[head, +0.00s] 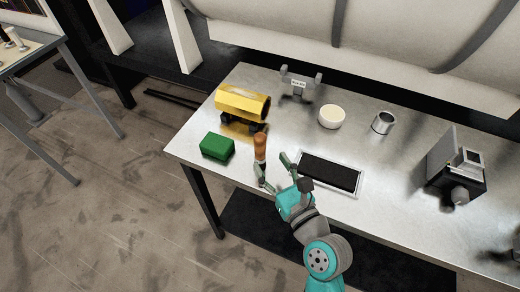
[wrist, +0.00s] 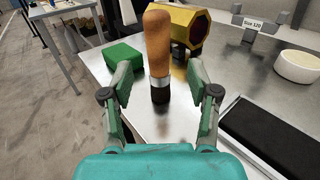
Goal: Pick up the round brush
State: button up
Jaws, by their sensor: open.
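The round brush (head: 260,148) stands upright on the metal table, with a brown wooden handle and a metal collar above a dark lower end. In the wrist view the brush (wrist: 158,48) rises between and beyond my open fingers. My gripper (head: 273,172) is open and empty, near the front edge of the table beside the brush. In the wrist view my gripper (wrist: 160,90) has its two green-grey fingers spread on either side of the brush, and I see no contact.
A green block (head: 217,147) stands left of the brush, and a yellow hollow cylinder (head: 243,103) on a dark stand is behind it. A black pad in a tray (head: 360,183) lies to the right. A white round dish (head: 331,117) and metal cup (head: 383,122) stand farther back.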

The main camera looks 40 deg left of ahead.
aim_at(263, 154)
jog(key=shift+x, duration=3.2)
jog(key=shift+s+f, duration=0.1)
jog(key=shift+f, duration=0.1)
grip_shut()
